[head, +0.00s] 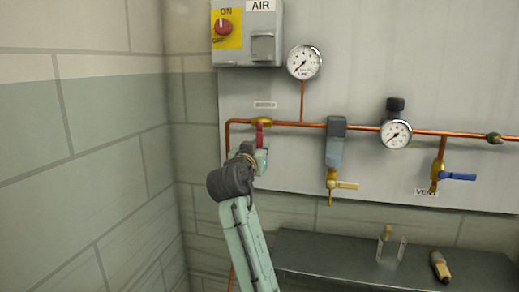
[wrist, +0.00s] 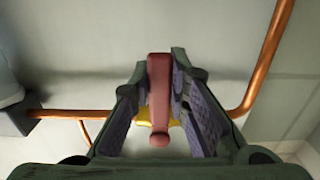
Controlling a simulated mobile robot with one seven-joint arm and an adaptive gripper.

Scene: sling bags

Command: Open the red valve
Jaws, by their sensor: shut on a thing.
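The red valve has a red lever (head: 260,132) on a brass body (head: 261,121), set in the horizontal copper pipe at the left of the panel. In the head view the lever hangs down, across the pipe. My gripper (head: 259,153) is at the lever's lower part and hides its end. In the wrist view the red lever (wrist: 159,95) stands between the two fingers of my gripper (wrist: 160,65), which is shut on it. Part of the yellow brass body (wrist: 150,123) shows behind the lever.
A control box (head: 246,50), a gauge (head: 304,62), a filter unit (head: 335,145), a regulator gauge (head: 396,134) and a blue-handled valve (head: 457,176) are on the panel. A grey bench (head: 330,255) holds a clear container (head: 391,250) and a yellow-black object (head: 440,266). A block wall (head: 90,160) stands left.

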